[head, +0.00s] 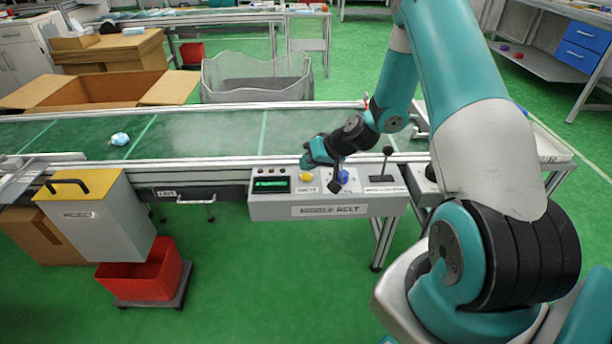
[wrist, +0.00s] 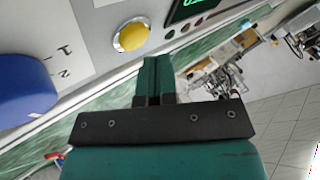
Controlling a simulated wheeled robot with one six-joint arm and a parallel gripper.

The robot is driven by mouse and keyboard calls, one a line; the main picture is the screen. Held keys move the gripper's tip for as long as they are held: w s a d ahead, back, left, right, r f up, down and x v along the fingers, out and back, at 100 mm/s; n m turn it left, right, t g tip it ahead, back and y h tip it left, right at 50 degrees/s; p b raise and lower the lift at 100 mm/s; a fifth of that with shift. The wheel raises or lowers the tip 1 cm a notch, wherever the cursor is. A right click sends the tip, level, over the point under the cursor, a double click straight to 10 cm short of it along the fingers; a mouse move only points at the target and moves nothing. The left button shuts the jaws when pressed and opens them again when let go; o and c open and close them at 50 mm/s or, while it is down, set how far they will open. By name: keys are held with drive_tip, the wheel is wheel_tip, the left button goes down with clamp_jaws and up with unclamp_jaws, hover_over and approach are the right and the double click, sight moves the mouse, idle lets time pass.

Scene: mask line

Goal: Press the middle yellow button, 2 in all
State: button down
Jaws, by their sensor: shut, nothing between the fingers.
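The middle control box (head: 330,207), labelled "MIDDLE BELT", stands at the front edge of the conveyor. Its yellow button (head: 306,177) is on the top panel between a green-lit display (head: 271,185) and a blue knob (head: 343,176). In the wrist view the yellow button (wrist: 133,36) is round with a pale metal ring. My gripper (head: 308,160) is above the panel near the yellow button; it also shows in the wrist view (wrist: 154,62). Its fingers are together and empty. In the wrist view the fingertips appear apart from the button, just below it in the picture.
A black lever (head: 386,160) stands upright at the panel's right. The blue knob (wrist: 25,90) is close by in the wrist view. A blue-white mask (head: 119,139) lies on the belt. A grey box with a yellow top (head: 98,215) and a red bin (head: 140,275) are at left.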

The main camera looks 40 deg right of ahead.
sight(308, 175)
drive_tip(key=shift+f, duration=0.1)
idle(0.7)
drive_tip(key=shift+f+b, duration=0.3)
drive_tip(key=shift+b, duration=0.05)
drive_tip(key=shift+f+b, duration=0.3)
drive_tip(key=shift+f, duration=0.15)
idle(0.5)
idle(0.3)
drive_tip(key=shift+r+p, duration=0.65)
drive_tip(key=shift+r, duration=0.25)
wheel_tip(308, 175, up, 5)
drive_tip(key=p, duration=0.3)
drive_tip(key=shift+p, duration=0.4)
idle(0.3)
